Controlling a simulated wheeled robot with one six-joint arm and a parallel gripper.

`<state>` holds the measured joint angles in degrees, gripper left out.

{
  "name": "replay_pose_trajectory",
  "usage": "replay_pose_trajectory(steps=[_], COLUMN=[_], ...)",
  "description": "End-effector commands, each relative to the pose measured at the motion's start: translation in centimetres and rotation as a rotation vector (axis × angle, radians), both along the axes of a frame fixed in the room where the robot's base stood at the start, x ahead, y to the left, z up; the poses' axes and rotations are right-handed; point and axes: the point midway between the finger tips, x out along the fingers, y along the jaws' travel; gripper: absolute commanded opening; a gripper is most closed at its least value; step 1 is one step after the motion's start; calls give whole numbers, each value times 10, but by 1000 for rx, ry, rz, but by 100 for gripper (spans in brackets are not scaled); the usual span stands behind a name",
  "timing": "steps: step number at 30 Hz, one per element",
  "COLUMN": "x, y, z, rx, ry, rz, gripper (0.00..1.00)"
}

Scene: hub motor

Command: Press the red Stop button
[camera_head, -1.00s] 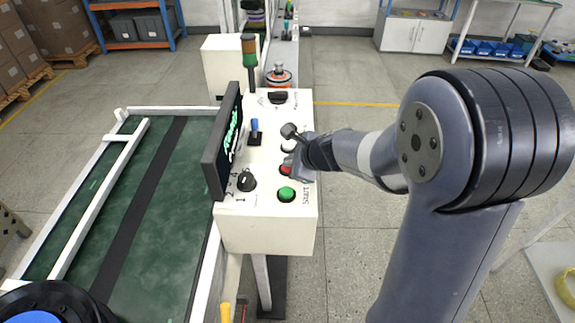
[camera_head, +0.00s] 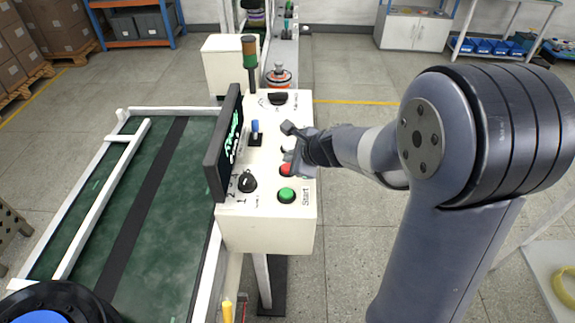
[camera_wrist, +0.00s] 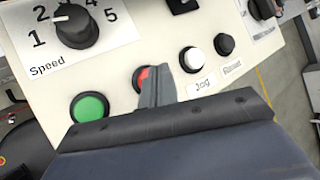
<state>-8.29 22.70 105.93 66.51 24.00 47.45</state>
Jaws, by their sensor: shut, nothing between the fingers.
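The red Stop button (camera_head: 286,170) is on the top of the white control box (camera_head: 262,225), just behind the green Start button (camera_head: 286,195). My gripper (camera_head: 291,158) is shut and empty over the panel, close to the red button. In the wrist view the shut fingers (camera_wrist: 152,88) cover much of the red button (camera_wrist: 143,74), and only its upper left part shows. I cannot tell whether the fingertips touch it. The green button (camera_wrist: 89,106) lies left of the fingers in that view.
A white button (camera_wrist: 192,59) and a black button (camera_wrist: 224,44) sit beside the red one. A speed knob (camera_head: 246,182), a blue-tipped lever (camera_head: 255,133) and a dark screen (camera_head: 223,143) are also on the box. A green conveyor (camera_head: 140,215) runs along its left.

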Motion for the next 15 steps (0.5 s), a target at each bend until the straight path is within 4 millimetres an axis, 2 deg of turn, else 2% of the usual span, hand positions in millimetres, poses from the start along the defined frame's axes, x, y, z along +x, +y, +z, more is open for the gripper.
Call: replay_pose_trajectory(steps=[15], x=[0], y=[0], z=[50], rx=[0], ry=[0], rz=[0], gripper=[0])
